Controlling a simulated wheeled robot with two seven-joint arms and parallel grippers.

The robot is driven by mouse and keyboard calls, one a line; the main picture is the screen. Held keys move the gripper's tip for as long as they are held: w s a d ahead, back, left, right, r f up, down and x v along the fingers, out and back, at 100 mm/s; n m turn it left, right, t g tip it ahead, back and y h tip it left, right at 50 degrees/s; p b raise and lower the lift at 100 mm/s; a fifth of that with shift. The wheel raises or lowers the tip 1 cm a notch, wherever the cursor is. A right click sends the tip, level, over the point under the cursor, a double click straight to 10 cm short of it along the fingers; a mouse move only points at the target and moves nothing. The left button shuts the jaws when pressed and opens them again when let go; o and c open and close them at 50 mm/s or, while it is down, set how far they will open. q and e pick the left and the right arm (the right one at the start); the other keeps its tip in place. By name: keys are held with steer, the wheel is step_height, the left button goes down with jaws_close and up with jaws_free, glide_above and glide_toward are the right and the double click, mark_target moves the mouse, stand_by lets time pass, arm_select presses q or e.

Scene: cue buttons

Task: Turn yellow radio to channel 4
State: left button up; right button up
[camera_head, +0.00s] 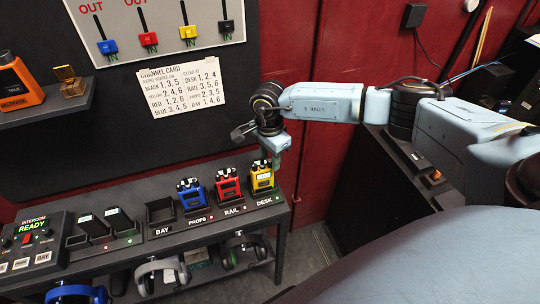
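The yellow radio (262,179) stands upright in the rack slot marked DESK, at the right end of the shelf. Its channel reading is too small to tell. My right gripper (277,160) points down just above and slightly right of the radio's top. Whether it touches the radio or is open or shut I cannot tell. The channel card (184,85) on the dark wall board lists yellow with 2,4,6 and DESK with 1,2,4. My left gripper is not in view.
A red radio (228,187) in RAIL and a blue radio (191,196) in PROPS stand left of the yellow one. The BAY slot (160,213) looks empty. The intercom (34,245) reads READY. Headsets (162,272) hang below the shelf.

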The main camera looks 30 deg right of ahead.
steer(key=shift+f, duration=0.3)
jaws_close()
steer(key=shift+m, duration=0.4)
steer(key=m+b, duration=0.1)
steer(key=m, duration=0.3)
steer(key=shift+m+b, duration=0.3)
steer(key=m, duration=0.5)
steer(key=shift+b, duration=0.4)
steer(key=shift+m, duration=0.4)
